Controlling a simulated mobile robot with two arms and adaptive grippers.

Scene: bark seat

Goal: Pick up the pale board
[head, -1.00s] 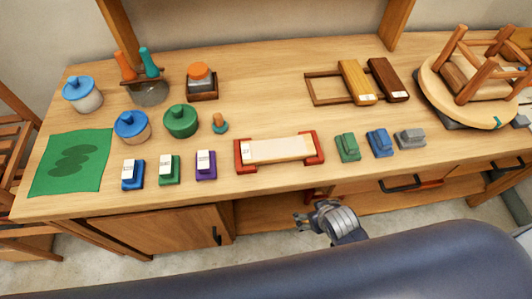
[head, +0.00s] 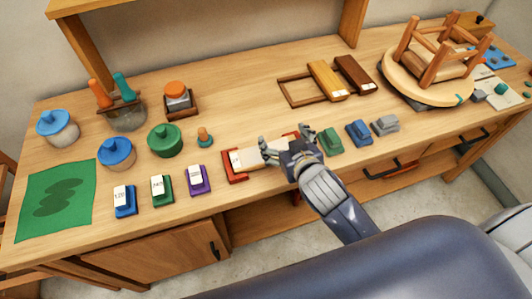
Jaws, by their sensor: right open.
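The pale board (head: 250,158) lies in a red holder (head: 235,180) near the front edge of the workbench. A small white label shows at its left end. My right gripper (head: 287,138) is open over the right part of the board and holder, with its fingers spread to either side. The gripper hides the board's right end. I cannot tell whether the fingers touch the board. My left gripper is not in view.
Green, blue and grey blocks (head: 358,132) stand just right of my gripper. Labelled blocks (head: 199,180) stand to the left. Lidded jars (head: 165,141) and a wooden frame with brown boards (head: 325,80) lie behind. An upturned stool (head: 435,60) is at the right.

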